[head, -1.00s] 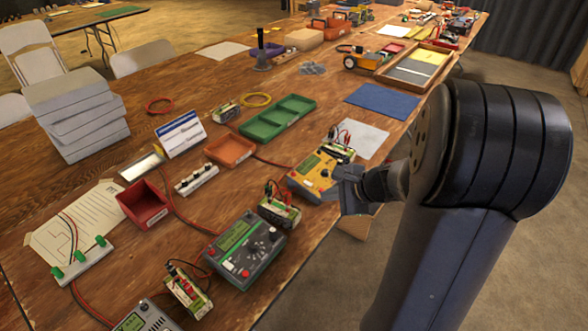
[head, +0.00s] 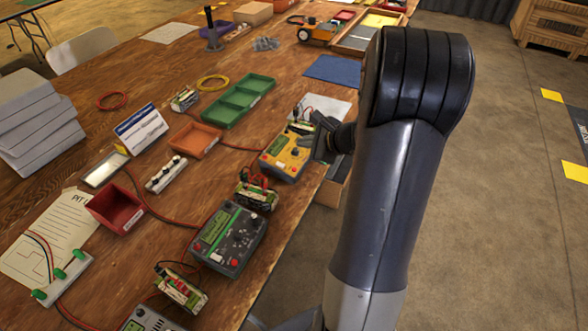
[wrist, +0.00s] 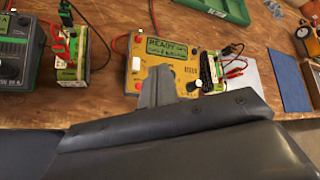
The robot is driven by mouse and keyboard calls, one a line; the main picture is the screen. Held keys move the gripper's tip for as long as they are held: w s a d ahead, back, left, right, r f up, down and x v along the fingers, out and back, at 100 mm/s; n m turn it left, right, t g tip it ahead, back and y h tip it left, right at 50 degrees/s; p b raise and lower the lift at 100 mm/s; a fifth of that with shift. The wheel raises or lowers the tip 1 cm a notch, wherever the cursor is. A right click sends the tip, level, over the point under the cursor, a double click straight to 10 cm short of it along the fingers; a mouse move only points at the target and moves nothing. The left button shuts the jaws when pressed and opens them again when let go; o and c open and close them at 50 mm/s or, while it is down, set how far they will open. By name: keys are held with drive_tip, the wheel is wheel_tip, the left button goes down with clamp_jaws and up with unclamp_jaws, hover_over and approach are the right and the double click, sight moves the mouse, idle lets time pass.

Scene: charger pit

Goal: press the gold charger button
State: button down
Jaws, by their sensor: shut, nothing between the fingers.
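The gold charger (head: 284,160) lies near the table's right edge in the head view. In the wrist view the gold charger (wrist: 140,65) shows a green display (wrist: 166,47) reading READY, red spots on its left side and a white-topped knob (wrist: 195,80). My gripper (head: 318,138) is at the charger's right side in the head view. In the wrist view my gripper (wrist: 157,82) is shut and empty, its tips over the charger's lower front. It hides part of the front panel. I cannot tell whether the tips touch the charger or a button.
A battery pack (wrist: 212,72) with leads stands beside the charger. A dark grey charger (head: 227,240) and another battery pack (head: 256,196) are nearer. A green tray (head: 238,101) and an orange tray (head: 195,141) lie to the left. Open floor is at right.

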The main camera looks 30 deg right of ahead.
drive_tip(key=b, duration=0.5)
hover_over(294, 169)
drive_tip(key=s+d, duration=0.1)
drive_tip(key=s, duration=0.1)
drive_tip(key=f, duration=0.7)
drive_tip(key=shift+d, duration=0.2)
drive_tip(key=shift+w+a+f+b, duration=0.15)
drive_tip(key=shift+w+f+b, duration=0.05)
drive_tip(key=shift+f+b, duration=0.45)
drive_tip(key=shift+f, duration=0.1)
drive_tip(key=shift+f+b, duration=0.3)
drive_tip(key=shift+b, duration=0.25)
drive_tip(key=shift+w+f+b, duration=0.1)
drive_tip(key=shift+f+b, duration=0.25)
drive_tip(key=shift+b, duration=0.15)
idle(0.7)
drive_tip(key=shift+r+p, duration=0.55)
drive_tip(key=shift+r, duration=0.2)
